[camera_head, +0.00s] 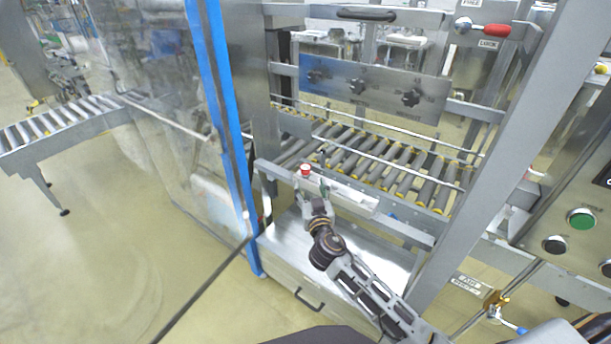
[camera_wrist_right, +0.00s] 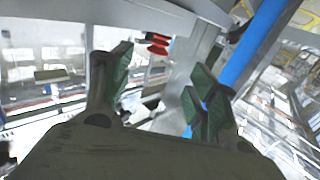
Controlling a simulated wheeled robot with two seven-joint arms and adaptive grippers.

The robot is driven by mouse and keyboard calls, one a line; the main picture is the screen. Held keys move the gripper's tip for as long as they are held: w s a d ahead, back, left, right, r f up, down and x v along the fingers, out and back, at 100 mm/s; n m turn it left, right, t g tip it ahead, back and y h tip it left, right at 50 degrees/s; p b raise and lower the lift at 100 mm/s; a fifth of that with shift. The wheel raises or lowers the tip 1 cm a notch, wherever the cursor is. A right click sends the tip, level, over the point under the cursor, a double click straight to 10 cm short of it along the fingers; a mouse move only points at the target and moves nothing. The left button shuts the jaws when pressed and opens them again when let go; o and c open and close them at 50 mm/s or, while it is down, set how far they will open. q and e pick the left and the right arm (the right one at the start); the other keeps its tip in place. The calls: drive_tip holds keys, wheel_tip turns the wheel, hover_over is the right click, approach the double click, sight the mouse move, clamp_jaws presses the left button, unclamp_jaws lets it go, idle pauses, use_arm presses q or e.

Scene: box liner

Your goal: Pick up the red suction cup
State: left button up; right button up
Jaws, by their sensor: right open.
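The red suction cup (camera_head: 305,170) is small. It sits at the left end of a pale tray or ledge (camera_head: 352,196) in front of the roller conveyor. My right gripper (camera_head: 313,187) is just in front of and below the cup, with its fingers apart and nothing held. In the right wrist view the red suction cup (camera_wrist_right: 157,41) shows beyond the gap between the green-padded fingers of my right gripper (camera_wrist_right: 160,85), nearer the left finger. I cannot tell the exact distance between fingers and cup. My left gripper is not in view.
The roller conveyor (camera_head: 390,172) runs behind the ledge. A blue-edged clear door (camera_head: 222,105) stands at the left, and a thick metal post (camera_head: 497,140) at the right. A metal shelf with a drawer (camera_head: 290,240) lies below my right arm.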

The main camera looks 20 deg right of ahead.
sight(307, 170)
drive_tip(key=shift+w+d, duration=0.15)
drive_tip(key=shift+w, duration=0.75)
drive_tip(key=shift+w+d, duration=0.15)
drive_tip(key=shift+w, duration=0.7)
drive_tip(key=shift+w+d, duration=0.1)
drive_tip(key=shift+w, duration=1.15)
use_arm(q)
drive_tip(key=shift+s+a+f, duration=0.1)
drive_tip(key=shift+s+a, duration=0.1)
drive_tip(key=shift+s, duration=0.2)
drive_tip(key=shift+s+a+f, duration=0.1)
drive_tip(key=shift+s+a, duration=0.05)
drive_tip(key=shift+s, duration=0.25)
use_arm(e)
drive_tip(key=shift+w, duration=0.25)
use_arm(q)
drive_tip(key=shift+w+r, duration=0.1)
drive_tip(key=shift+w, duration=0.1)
